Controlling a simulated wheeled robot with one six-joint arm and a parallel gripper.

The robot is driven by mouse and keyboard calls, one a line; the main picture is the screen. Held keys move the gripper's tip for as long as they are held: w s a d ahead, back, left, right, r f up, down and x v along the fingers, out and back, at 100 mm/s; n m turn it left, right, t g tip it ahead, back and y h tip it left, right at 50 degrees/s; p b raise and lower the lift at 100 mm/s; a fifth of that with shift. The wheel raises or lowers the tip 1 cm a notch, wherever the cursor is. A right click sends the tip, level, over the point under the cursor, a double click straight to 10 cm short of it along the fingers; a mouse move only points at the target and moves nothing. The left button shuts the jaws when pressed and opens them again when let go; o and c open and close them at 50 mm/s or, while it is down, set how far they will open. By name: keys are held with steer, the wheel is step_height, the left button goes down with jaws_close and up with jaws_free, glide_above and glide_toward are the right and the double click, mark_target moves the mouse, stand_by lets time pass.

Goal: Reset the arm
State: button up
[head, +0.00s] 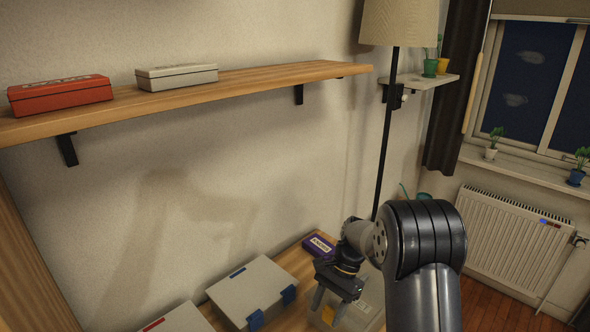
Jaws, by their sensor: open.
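My arm reaches in from the bottom right of the head view, bent at a dark elbow. My gripper (331,303) points down at the lower middle, over a pale grey case (368,300) on a wooden surface (292,262). The fingers are apart, with no object seen held between them. Whether the fingertips touch the case cannot be told from this view. The arm hides part of this case.
A grey case with blue latches (250,286) lies left of my gripper, and another case (178,320) is cut off at the bottom. A purple box (318,245) sits behind. A wooden wall shelf (215,88) holds a red case (60,95) and a grey case (177,77). A floor lamp (388,130) stands close behind my arm.

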steer(key=s+a+t+h+b, duration=0.1)
steer(key=t+h+b, duration=0.1)
steer(key=b, duration=0.1)
steer(key=s+a+f+t+h+b, duration=0.1)
steer(key=t+h+b, duration=0.1)
steer(key=b, duration=0.1)
steer(key=shift+s+a+f, duration=0.15)
stand_by(0.4)
steer(key=shift+s, duration=0.1)
